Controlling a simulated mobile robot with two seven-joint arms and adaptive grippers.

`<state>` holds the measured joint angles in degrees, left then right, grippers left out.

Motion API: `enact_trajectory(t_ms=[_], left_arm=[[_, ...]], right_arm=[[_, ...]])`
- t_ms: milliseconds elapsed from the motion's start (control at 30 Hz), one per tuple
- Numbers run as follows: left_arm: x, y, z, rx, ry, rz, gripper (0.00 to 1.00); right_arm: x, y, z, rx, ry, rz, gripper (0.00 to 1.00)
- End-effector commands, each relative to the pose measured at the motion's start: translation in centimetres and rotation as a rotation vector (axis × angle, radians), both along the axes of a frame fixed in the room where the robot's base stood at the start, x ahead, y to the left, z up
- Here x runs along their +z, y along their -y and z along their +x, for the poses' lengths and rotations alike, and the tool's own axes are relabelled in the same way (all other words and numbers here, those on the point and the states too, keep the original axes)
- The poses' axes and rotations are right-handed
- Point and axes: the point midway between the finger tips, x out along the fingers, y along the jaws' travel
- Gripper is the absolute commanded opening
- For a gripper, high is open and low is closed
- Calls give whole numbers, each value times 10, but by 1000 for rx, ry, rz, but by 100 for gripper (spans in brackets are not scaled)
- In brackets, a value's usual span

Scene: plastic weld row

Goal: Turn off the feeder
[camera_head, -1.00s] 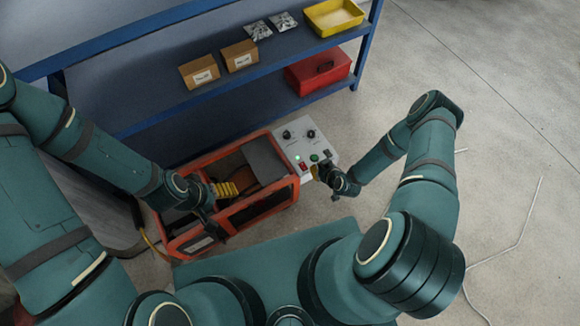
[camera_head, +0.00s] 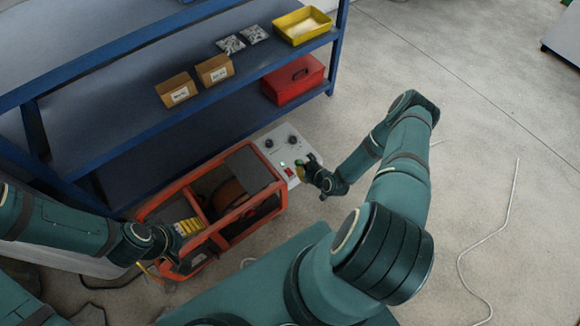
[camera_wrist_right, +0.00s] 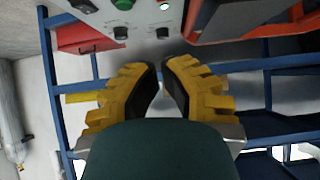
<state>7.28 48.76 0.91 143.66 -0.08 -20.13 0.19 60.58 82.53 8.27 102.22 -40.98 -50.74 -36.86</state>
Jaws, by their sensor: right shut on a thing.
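The feeder (camera_head: 237,213) is an orange-framed box on the floor with a grey control panel (camera_head: 278,148) at its right end. The panel has black knobs, a lit green lamp (camera_head: 283,163), a red switch (camera_head: 289,171) and a green button (camera_head: 299,162). The panel also shows at the top of the right wrist view (camera_wrist_right: 140,20), with a black knob (camera_wrist_right: 162,33) just beyond the fingertips. My right gripper (camera_head: 303,172) is at the panel's right edge, its yellow fingers closed in; what lies between them is unclear. My left gripper (camera_head: 172,250) is by the feeder's left end, its fingers unclear.
A blue shelf rack (camera_head: 120,125) stands close behind the feeder. It holds cardboard boxes (camera_head: 214,70), silvery packets (camera_head: 230,44), a yellow tray (camera_head: 303,40) and a red case (camera_head: 293,80). Cables lie on the floor. The concrete floor to the right is mostly open.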

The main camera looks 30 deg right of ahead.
Motion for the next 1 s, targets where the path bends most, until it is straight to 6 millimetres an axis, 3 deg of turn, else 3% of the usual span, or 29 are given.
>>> enact_trajectory(t_ms=[567,733,1000], left_arm=[[-32,-1,6,3,14,3,79],[-42,-1,8,5,18,3,79],[-46,-1,9,5,21,4,79]], right_arm=[[-64,-7,78,-1,1,1,0],[-89,-7,79,-1,-1,1,0],[-100,-7,81,0,0,0,0]])
